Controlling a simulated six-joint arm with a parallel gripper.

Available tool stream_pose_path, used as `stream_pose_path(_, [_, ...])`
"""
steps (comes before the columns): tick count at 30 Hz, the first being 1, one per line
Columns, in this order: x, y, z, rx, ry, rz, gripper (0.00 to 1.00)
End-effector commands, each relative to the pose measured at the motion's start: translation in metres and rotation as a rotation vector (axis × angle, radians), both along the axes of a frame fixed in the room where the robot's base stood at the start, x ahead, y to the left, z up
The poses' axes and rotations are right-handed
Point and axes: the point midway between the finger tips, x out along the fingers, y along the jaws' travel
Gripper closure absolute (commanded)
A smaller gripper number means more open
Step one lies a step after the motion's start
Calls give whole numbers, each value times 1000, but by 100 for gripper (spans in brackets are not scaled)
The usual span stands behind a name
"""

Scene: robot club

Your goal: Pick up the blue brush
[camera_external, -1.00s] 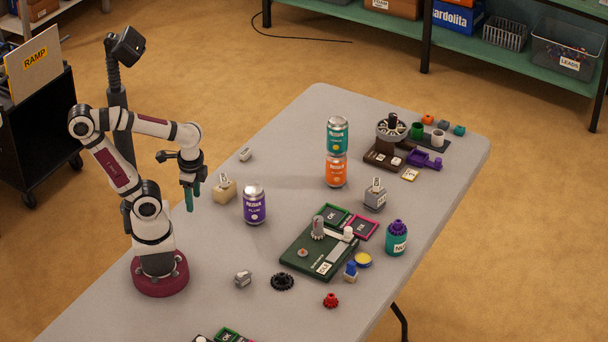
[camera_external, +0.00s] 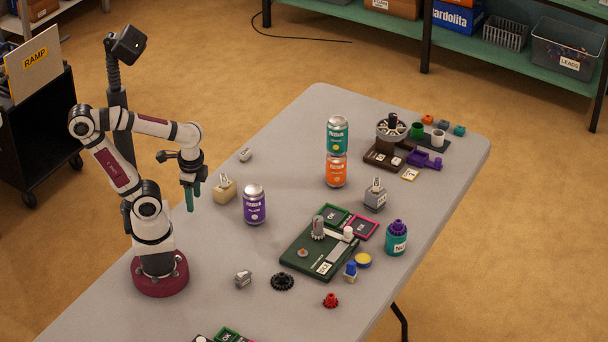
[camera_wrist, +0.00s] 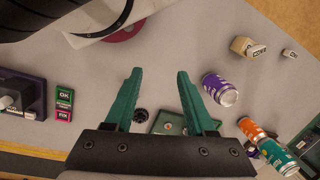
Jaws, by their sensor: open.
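The blue brush (camera_external: 350,270) looks like the small piece with a blue top and pale lower part. In the external view it stands on the grey table at the near right corner of the dark green board (camera_external: 322,263). I cannot surely make it out in the wrist view. My gripper (camera_external: 191,199) has green fingers and hangs above the table, far to the left of the brush. In the wrist view my gripper (camera_wrist: 159,78) has its fingers apart with nothing between them.
A purple can (camera_external: 255,204) stands between my gripper and the board. A teal can stands stacked on an orange can (camera_external: 336,170) behind. Close to the brush are a yellow-topped tin (camera_external: 363,260), a red gear (camera_external: 331,300), a black gear (camera_external: 283,282) and a teal bottle (camera_external: 397,240).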

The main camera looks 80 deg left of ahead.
Motion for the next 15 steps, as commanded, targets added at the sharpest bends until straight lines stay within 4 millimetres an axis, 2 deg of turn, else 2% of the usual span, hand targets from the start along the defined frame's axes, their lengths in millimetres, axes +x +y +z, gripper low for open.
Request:
stream_pose_path(13, [0,0,0,-1,0,1,43])
stream_pose_path(15, [0,-7,-3,-37,22,37,43])
